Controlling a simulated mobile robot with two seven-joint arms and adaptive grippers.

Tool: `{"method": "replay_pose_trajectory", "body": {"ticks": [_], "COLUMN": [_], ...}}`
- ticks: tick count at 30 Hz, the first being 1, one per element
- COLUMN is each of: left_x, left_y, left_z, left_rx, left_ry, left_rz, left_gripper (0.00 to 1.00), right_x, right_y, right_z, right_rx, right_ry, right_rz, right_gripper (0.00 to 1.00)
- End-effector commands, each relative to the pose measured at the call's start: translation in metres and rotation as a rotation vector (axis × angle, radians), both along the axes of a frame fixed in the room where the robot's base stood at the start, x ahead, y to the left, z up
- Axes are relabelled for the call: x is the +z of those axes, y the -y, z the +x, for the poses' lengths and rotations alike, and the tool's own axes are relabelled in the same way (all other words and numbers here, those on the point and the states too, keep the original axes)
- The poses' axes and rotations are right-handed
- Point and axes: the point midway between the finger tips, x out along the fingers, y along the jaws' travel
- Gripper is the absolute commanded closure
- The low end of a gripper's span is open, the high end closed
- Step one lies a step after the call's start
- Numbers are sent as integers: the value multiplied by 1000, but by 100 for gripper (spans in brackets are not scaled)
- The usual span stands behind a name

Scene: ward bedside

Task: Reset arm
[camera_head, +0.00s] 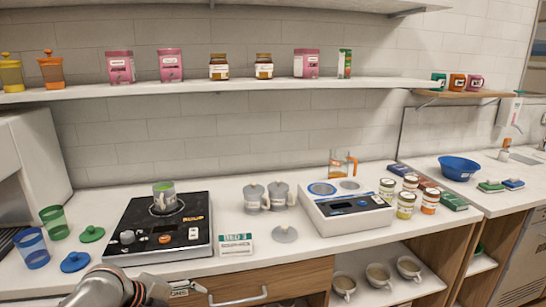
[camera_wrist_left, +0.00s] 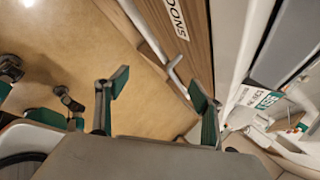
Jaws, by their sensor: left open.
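My left gripper (camera_head: 160,290) shows at the bottom left of the head view, in front of the counter's front edge and below the black hot plate. In the left wrist view its two fingers with green pads (camera_wrist_left: 160,95) stand wide apart, with nothing between them. Beyond them is a wooden drawer front with a metal handle, which also shows in the head view (camera_head: 238,299). My right gripper is not in the head view.
The white counter (camera_head: 290,258) holds a black hot plate (camera_head: 125,254) with a mug (camera_head: 164,193) on it, a sign (camera_head: 236,245), grey lidded pots (camera_head: 254,198), a white device (camera_head: 348,221) and several jars. Cups (camera_head: 34,249) stand at left.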

Motion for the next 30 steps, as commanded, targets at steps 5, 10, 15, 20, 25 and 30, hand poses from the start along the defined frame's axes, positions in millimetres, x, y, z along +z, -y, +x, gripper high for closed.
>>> {"method": "replay_pose_trajectory", "body": {"ticks": [5, 10, 15, 20, 25, 30], "left_x": [-66, -114, -152, -174, -185, -186], "left_y": [27, 38, 36, 29, 21, 18], "left_z": [-33, -72, -124, -178, -220, -236], "left_rx": [324, 630, 918, 1144, 1287, 1334], "left_ry": [-94, -164, -218, -250, -263, -266], "left_rz": [-241, -465, -676, -851, -968, -1014], "left_gripper": [33, 33, 33, 33, 33, 33], "right_x": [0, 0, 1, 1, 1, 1], "right_y": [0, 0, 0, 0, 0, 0], "right_z": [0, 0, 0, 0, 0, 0], "right_rx": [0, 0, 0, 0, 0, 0], "right_ry": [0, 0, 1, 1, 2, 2], "right_rz": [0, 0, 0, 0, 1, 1], "right_gripper": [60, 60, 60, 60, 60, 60]}}
